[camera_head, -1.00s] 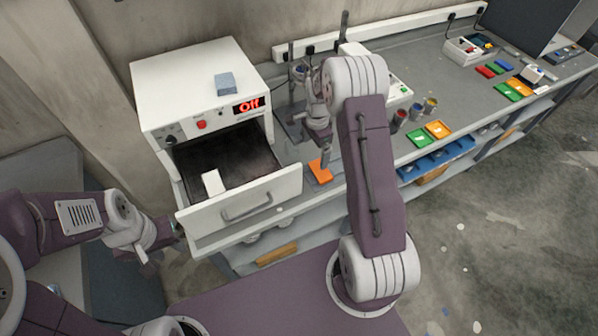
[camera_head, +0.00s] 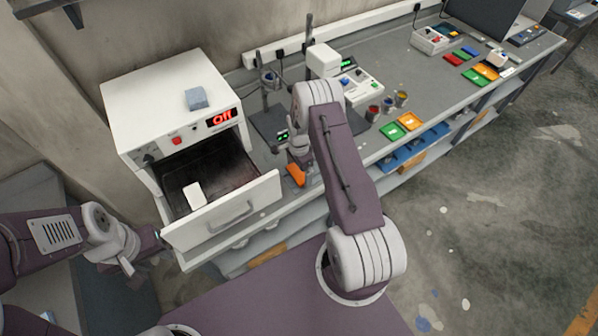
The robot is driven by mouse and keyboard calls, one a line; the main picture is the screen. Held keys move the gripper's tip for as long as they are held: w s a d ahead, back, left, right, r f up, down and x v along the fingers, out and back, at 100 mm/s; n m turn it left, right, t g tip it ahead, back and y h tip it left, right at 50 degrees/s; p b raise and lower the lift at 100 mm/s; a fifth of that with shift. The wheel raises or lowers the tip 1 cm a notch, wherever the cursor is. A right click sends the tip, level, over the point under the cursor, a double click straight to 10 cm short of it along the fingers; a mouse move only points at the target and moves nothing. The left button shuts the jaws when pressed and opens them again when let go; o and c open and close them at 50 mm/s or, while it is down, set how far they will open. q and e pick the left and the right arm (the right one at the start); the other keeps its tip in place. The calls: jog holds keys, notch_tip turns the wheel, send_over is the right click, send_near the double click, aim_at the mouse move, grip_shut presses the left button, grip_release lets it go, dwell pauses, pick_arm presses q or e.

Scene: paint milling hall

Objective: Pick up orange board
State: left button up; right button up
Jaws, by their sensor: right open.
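An orange board (camera_head: 295,174) lies on the grey bench just right of the open drawer. My right arm reaches down over the bench, and its gripper (camera_head: 305,177) is open right at the board, covering part of it. I cannot tell whether the fingers touch the board. Another orange board (camera_head: 409,121) lies farther right beside a green one, and a further orange piece (camera_head: 486,71) lies near the far end. My left gripper (camera_head: 150,243) is beside the drawer's left front corner, away from the boards; its jaws are too small to read.
A white oven (camera_head: 170,100) showing "Off" stands at the left with its drawer (camera_head: 225,215) pulled out, a white piece (camera_head: 195,195) inside. Paint cups (camera_head: 387,104) and a white device (camera_head: 358,90) stand on the bench (camera_head: 430,75). Blue bins (camera_head: 415,150) sit below its edge.

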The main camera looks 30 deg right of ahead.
jog(key=shift+a, duration=0.2)
jog(key=shift+c, duration=0.7)
jog(key=shift+d, duration=0.15)
jog(key=c, duration=1)
jog(key=shift+o, duration=0.2)
